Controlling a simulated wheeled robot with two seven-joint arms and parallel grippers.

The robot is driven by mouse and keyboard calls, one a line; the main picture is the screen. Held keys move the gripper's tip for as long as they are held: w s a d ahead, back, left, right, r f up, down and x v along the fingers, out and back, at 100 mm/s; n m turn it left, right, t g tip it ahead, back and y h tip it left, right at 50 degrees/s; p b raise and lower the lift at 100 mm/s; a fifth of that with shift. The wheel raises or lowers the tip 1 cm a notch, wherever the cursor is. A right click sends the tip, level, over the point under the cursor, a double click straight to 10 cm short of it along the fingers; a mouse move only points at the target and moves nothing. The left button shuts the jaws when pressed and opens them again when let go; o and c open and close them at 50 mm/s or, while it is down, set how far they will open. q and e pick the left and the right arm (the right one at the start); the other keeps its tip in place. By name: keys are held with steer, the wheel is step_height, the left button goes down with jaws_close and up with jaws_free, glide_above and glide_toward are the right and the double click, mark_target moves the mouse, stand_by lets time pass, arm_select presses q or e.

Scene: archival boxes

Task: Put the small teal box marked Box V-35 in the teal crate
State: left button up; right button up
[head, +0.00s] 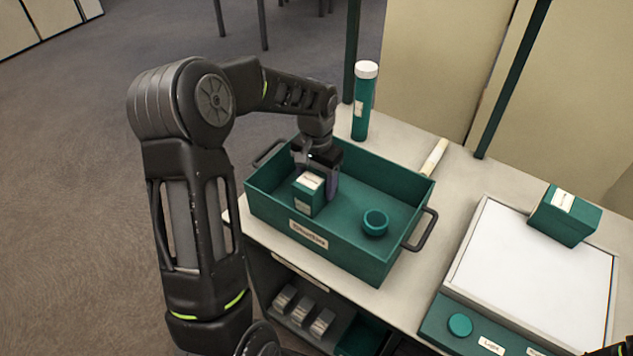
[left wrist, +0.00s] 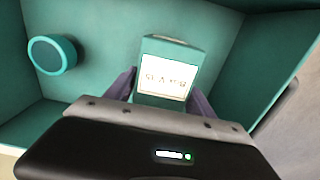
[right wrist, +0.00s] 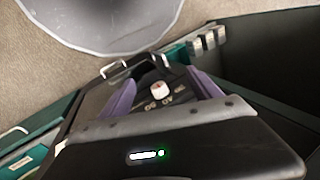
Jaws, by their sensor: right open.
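A small teal box (head: 309,194) with a white label is inside the teal crate (head: 345,252), toward its left end. My left gripper (head: 317,175) reaches down into the crate with its fingers on both sides of this box. In the left wrist view the box (left wrist: 168,72) sits between the purple fingers (left wrist: 162,92), which look closed against its sides. Its label is upside down there and hard to read. Whether its base touches the crate floor is hidden. My right gripper (right wrist: 165,95) is open and empty, away from the crate.
A teal round cup (head: 375,222) stands in the crate's right part. A tall teal bottle (head: 364,105) stands behind the crate. Another teal box (head: 565,215) sits on a white-topped panel (head: 530,275) at right. Dark uprights rise at the counter's back.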

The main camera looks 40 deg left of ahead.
arm_select(q)
steer(key=shift+o, duration=1.2)
step_height(320, 180, up, 12)
steer(key=shift+r, duration=0.2)
